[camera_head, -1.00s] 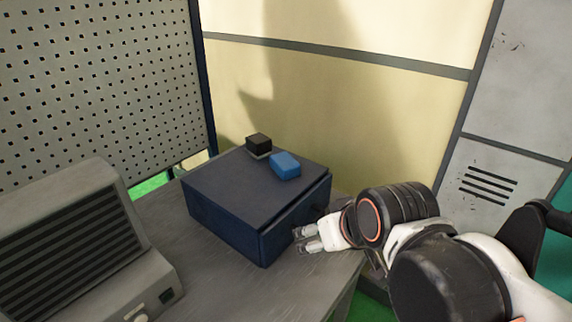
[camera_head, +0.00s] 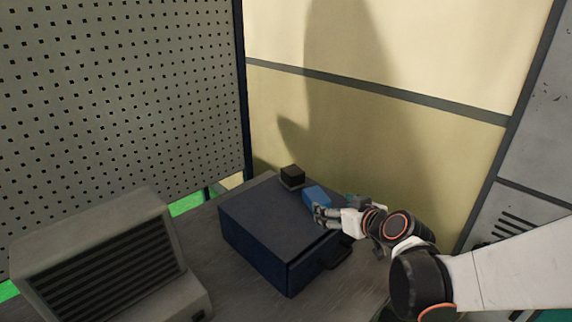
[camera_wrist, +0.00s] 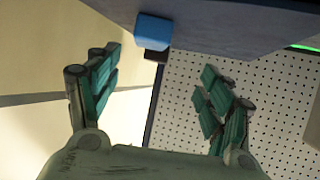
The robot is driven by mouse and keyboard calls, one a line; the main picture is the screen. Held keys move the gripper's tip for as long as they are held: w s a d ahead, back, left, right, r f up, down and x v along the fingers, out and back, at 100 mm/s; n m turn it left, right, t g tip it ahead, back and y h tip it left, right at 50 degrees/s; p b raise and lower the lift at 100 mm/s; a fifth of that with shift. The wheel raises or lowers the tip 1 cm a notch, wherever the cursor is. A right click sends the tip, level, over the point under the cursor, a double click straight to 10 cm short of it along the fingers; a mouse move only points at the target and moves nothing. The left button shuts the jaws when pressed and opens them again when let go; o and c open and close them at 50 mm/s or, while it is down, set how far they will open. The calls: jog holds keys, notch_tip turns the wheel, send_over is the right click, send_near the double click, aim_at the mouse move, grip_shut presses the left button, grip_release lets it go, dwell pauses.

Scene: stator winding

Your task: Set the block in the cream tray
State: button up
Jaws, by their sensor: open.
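A blue block (camera_head: 315,195) lies on top of a dark blue box (camera_head: 262,225) near its far right edge. The blue block also shows in the wrist view (camera_wrist: 153,31), ahead of my fingers at the top. My gripper (camera_head: 322,214) is open and empty, its fingertips beside the near side of the block in the head view. In the wrist view its two fingers (camera_wrist: 160,65) are spread apart, with the block beyond them. I see no cream tray in either view.
A small black block (camera_head: 292,174) stands near the box's back corner. A grey slatted unit (camera_head: 105,255) stands left on the grey table (camera_head: 235,300). A perforated panel (camera_head: 120,90) and cream wall (camera_head: 370,150) stand behind. The box has a handle (camera_head: 337,257).

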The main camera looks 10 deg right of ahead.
aim_at(318, 196)
jog(key=shift+t, duration=0.3)
jog(key=x, duration=0.3)
jog(key=b+x, duration=0.1)
jog(key=x, duration=0.5)
jog(key=shift+w+d+b, duration=0.2)
jog(key=shift+d+b, duration=0.2)
jog(key=shift+d+f+b+x, duration=0.1)
jog(key=shift+b+x, duration=0.4)
jog(key=shift+x, duration=0.85)
jog(key=shift+d+f+b+x, duration=0.15)
jog(key=shift+b+x, duration=0.35)
jog(key=shift+x, duration=0.85)
jog(key=shift+s+r, duration=0.1)
jog(key=shift+r, duration=0.05)
jog(key=c, duration=1.4)
